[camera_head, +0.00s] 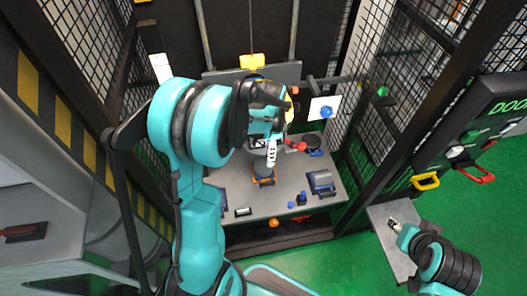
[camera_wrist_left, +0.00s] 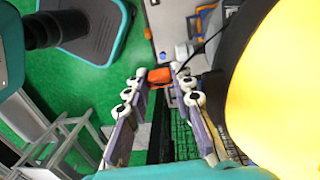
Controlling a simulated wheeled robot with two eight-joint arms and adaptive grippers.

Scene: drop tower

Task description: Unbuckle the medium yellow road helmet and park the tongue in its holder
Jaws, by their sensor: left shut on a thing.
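The yellow helmet (camera_wrist_left: 280,90) fills the right side of the left wrist view, with its dark rim facing my fingers. In the head view it is mostly hidden behind my left arm. My left gripper (camera_wrist_left: 160,78) is shut on a small orange-red piece (camera_wrist_left: 159,75), which looks like the buckle tongue. A thin black strap (camera_wrist_left: 204,44) runs from the helmet's rim toward it. In the head view my left gripper (camera_head: 271,155) points down above the grey table. I cannot tell which table fixture is the tongue holder. My right gripper (camera_head: 394,224) is at the lower right, away from the helmet.
The grey table (camera_head: 235,190) bears an orange-based block (camera_head: 264,178), a grey-and-blue fixture (camera_head: 321,181) and several small parts. Mesh cage walls (camera_head: 425,75) flank it. A yellow carriage (camera_head: 252,61) hangs above.

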